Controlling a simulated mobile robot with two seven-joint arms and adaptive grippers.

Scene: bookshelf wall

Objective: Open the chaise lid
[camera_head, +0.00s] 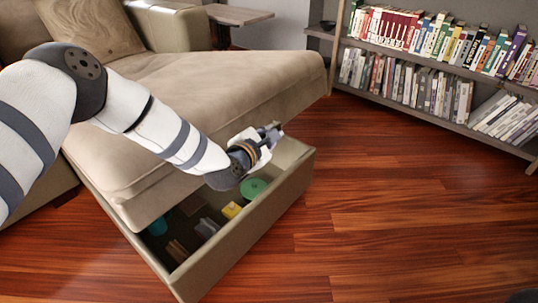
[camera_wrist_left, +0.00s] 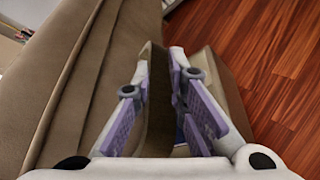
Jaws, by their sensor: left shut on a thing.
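The chaise lid (camera_head: 215,85) is a beige cushioned slab, tilted up with a gap above the storage box (camera_head: 245,238). Inside the box are a green round thing (camera_head: 254,188), a yellow thing (camera_head: 232,210) and several other small things. My left gripper (camera_head: 273,133) is at the lid's front edge, above the box. In the left wrist view the gripper (camera_wrist_left: 165,65) has a brown part of the lid (camera_wrist_left: 158,100) between its fingers. The arm hides part of the lid's front edge. My right gripper is not in view.
The sofa with a cushion (camera_head: 90,25) stands behind the lid. A small wooden table (camera_head: 235,14) is at the back. Bookshelves (camera_head: 440,72) line the back right. The wooden floor (camera_head: 410,210) right of the chaise is clear.

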